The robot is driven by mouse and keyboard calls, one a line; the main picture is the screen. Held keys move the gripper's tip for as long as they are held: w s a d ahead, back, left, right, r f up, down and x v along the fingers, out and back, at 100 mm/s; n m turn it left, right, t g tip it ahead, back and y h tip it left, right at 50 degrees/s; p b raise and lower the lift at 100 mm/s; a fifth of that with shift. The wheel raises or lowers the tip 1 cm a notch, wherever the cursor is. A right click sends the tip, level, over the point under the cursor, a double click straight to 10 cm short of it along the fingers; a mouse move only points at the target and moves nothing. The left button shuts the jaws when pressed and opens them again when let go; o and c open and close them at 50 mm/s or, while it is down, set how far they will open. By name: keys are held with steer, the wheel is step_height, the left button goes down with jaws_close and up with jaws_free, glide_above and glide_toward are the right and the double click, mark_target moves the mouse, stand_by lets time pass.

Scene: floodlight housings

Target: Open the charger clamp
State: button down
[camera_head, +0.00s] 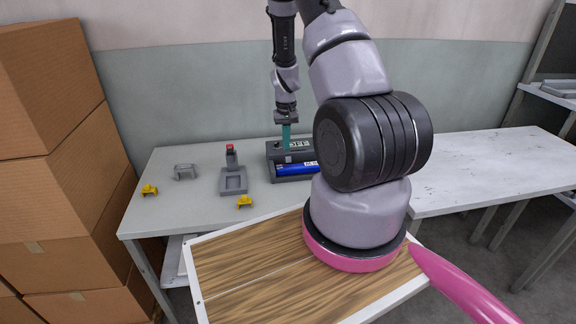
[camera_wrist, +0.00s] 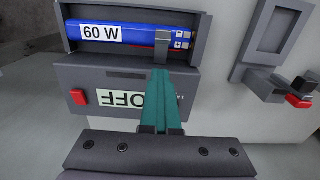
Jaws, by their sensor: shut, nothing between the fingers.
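The charger (camera_head: 275,170) is a dark grey box on the table, with a blue battery (camera_wrist: 125,36) labelled 60 W lying in its long slot. A small grey clamp (camera_wrist: 162,42) crosses the battery near its right end in the wrist view. An OFF display (camera_wrist: 108,98) and a red button (camera_wrist: 79,97) are on the charger's body. My gripper (camera_wrist: 160,72) has teal fingers, closed together and empty, pointing down at the charger. The fingertips are right by the clamp's lower end; I cannot tell whether they touch it. The gripper (camera_head: 287,150) hides part of the charger top.
Left of the charger stand a grey fixture (camera_head: 233,184) with a red-topped post, a grey bracket (camera_head: 186,171) and two yellow pieces (camera_head: 149,189) (camera_head: 244,202). Cardboard boxes (camera_head: 60,180) are stacked at the left. The right table (camera_head: 485,165) is mostly clear.

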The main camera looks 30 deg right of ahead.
steer(key=shift+w+d, duration=0.25)
steer(key=shift+w, duration=0.55)
stand_by(0.5)
steer(key=c, duration=1.6)
jaws_free()
steer(key=c, duration=1)
jaws_free()
